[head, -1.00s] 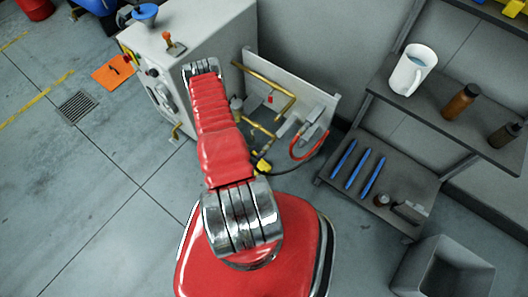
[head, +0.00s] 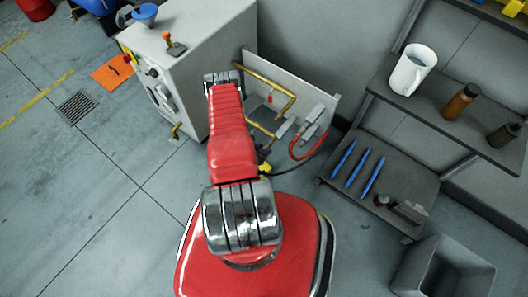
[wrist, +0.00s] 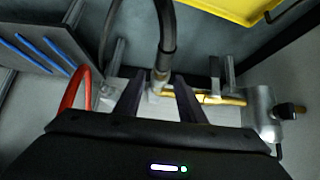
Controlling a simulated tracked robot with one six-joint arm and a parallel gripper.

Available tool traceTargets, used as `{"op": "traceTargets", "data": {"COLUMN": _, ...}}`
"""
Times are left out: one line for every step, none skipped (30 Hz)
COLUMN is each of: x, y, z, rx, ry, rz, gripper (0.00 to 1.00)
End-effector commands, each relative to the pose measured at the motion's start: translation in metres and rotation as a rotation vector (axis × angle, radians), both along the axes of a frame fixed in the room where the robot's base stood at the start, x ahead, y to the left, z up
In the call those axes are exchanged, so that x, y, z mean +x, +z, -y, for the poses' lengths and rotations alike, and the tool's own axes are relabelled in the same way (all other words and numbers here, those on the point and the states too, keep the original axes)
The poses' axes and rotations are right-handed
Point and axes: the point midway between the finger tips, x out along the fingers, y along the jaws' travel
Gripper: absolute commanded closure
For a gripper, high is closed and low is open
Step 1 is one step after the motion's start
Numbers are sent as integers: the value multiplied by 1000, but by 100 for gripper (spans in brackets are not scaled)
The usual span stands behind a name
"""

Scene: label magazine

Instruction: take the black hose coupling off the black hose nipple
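In the wrist view a black hose (wrist: 166,28) comes down from the top to its coupling (wrist: 162,62), a dark sleeve with a brass-coloured end below it. My gripper (wrist: 158,84) is open, with one dark finger on each side of the hose's lower end. Gaps show beside both fingers, so I see no clear grip. The black nipple itself is hard to make out between the fingers. In the head view my arm hides the gripper and the coupling; part of the black hose (head: 293,171) shows right of the arm.
A red hose (wrist: 78,88) loops left of my fingers, and a brass pipe (wrist: 228,99) runs to the right. A yellow tray (wrist: 235,8) is at the top. In the head view a panel (head: 325,102) stands by the grey machine (head: 205,45), with shelves (head: 410,178) at right.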

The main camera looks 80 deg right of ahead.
Motion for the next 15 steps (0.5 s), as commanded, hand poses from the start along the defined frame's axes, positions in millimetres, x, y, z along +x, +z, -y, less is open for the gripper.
{"op": "traceTargets", "data": {"x": -1, "y": -4, "z": 3, "rx": 0, "ry": 0, "rz": 0, "gripper": 64}}
{"op": "traceTargets", "data": {"x": -2, "y": -5, "z": 4, "rx": 0, "ry": 0, "rz": 0, "gripper": 64}}
{"op": "traceTargets", "data": {"x": -3, "y": -7, "z": 5, "rx": 1, "ry": 1, "rz": 0, "gripper": 64}}
{"op": "traceTargets", "data": {"x": -3, "y": -8, "z": 6, "rx": 1, "ry": 1, "rz": 0, "gripper": 64}}
{"op": "traceTargets", "data": {"x": -3, "y": -9, "z": 7, "rx": 1, "ry": 0, "rz": 0, "gripper": 64}}
{"op": "traceTargets", "data": {"x": -4, "y": -10, "z": 8, "rx": 1, "ry": 0, "rz": 0, "gripper": 64}}
{"op": "traceTargets", "data": {"x": -4, "y": -10, "z": 9, "rx": 1, "ry": 0, "rz": 0, "gripper": 64}}
{"op": "traceTargets", "data": {"x": -4, "y": -10, "z": 9, "rx": 1, "ry": 0, "rz": 0, "gripper": 64}}
{"op": "traceTargets", "data": {"x": -4, "y": -11, "z": 9, "rx": 1, "ry": 0, "rz": 0, "gripper": 64}}
{"op": "traceTargets", "data": {"x": -4, "y": -11, "z": 9, "rx": 1, "ry": 1, "rz": 0, "gripper": 64}}
{"op": "traceTargets", "data": {"x": -4, "y": -11, "z": 9, "rx": 1, "ry": 1, "rz": 0, "gripper": 64}}
{"op": "traceTargets", "data": {"x": -4, "y": -11, "z": 9, "rx": 1, "ry": 1, "rz": 0, "gripper": 64}}
{"op": "traceTargets", "data": {"x": -4, "y": -11, "z": 9, "rx": 1, "ry": 1, "rz": 0, "gripper": 64}}
{"op": "traceTargets", "data": {"x": -4, "y": -11, "z": 9, "rx": 1, "ry": 1, "rz": 0, "gripper": 64}}
{"op": "traceTargets", "data": {"x": -4, "y": -11, "z": 9, "rx": 1, "ry": 1, "rz": 0, "gripper": 64}}
